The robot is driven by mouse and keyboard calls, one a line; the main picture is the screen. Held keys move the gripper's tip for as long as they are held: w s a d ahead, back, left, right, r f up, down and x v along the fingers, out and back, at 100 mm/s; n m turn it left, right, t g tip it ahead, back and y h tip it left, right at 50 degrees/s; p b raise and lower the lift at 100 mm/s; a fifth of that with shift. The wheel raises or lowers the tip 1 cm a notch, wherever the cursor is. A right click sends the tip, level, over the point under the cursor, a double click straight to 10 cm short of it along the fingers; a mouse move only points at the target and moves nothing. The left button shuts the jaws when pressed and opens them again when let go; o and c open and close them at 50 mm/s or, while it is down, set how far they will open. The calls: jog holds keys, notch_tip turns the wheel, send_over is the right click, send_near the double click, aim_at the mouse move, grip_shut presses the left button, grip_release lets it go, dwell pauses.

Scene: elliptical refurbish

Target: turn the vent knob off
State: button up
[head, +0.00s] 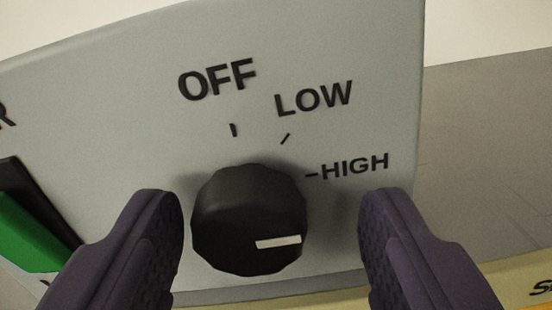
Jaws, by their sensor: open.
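The vent knob (240,215) is a black, faceted round knob on a light grey panel (110,110). Its white pointer line lies nearly level on its lower right, pointing right, closest to the HIGH mark. The words OFF, LOW and HIGH stand above and to the right of it, each with a small tick. My gripper (272,220) is open, with one dark purple finger at the left of the knob and the other at its right. The left finger is close to the knob's edge; the right one has a wider gap. Whether the left finger touches cannot be told.
A green rocker switch (28,235) in a black frame is at the left edge, near the left finger. The panel ends at the right, with a grey surface (490,150) beyond. A yellow strip (510,285) with partly cut-off lettering is at the lower right.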

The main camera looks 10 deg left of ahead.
jog(key=shift+w+a, duration=0.1)
jog(key=shift+a, duration=0.4)
jog(key=shift+d, duration=0.25)
jog(key=c, duration=0.4)
jog(key=shift+a, duration=0.1)
jog(key=c, duration=0.7)
jog(key=shift+o, duration=0.2)
